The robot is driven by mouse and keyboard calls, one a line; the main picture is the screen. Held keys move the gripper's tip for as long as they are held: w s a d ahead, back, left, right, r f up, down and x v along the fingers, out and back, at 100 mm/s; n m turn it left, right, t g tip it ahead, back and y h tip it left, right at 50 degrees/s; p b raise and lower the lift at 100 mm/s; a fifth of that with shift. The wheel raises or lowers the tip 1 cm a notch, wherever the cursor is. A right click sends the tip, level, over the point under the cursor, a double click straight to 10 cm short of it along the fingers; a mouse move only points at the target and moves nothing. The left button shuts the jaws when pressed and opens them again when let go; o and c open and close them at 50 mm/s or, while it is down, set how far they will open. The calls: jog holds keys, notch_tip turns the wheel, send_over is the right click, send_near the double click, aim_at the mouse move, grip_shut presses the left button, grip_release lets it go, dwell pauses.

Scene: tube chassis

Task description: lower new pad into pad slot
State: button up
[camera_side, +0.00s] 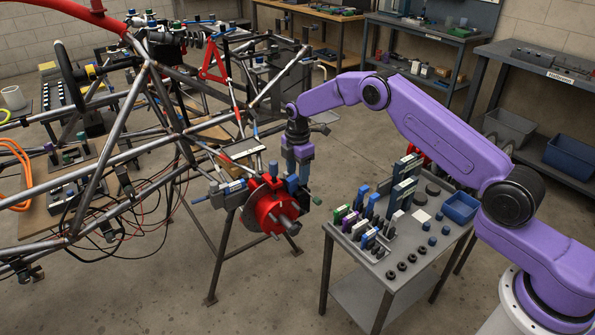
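My gripper (298,168) points down from the end of my purple arm, just above the upper right of the red hub (268,212). Its fingers are small in this view and merge with blue parts below them, so I cannot tell whether it is open or shut. Blue parts (292,186) stand at the top of the hub, right under the fingers. I cannot make out the new pad or the pad slot; they may be hidden among the fingers and blue parts.
The tube chassis (180,125) fills the left, with bars close to my gripper. A grey cart (345,250) to the right carries several coloured parts, black round pieces and a blue bin (460,208). Open floor lies between the cart and the stand under the chassis.

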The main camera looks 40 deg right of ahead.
notch_tip(320, 180, up, 18)
jog(key=shift+f, duration=0.25)
dwell(0.5)
jog(key=s+a+r+m, duration=0.1)
jog(key=s+a+r, duration=0.15)
jog(key=s, duration=0.45)
jog(key=s+a+r+m, duration=0.1)
jog(key=s+a, duration=0.3)
jog(key=s, duration=0.4)
jog(key=s+a+r+m, duration=0.1)
jog(key=s+a+r, duration=0.15)
jog(key=s, duration=0.45)
jog(key=s+d+f+m, duration=0.1)
jog(key=s+d, duration=0.3)
jog(key=s, duration=0.9)
jog(key=s+d+f+m, duration=0.1)
jog(key=s+d+f, duration=0.2)
jog(key=s, duration=1)
jog(key=shift+s+d+f, duration=0.15)
jog(key=shift+s+d, duration=0.2)
jog(key=shift+d, duration=0.7)
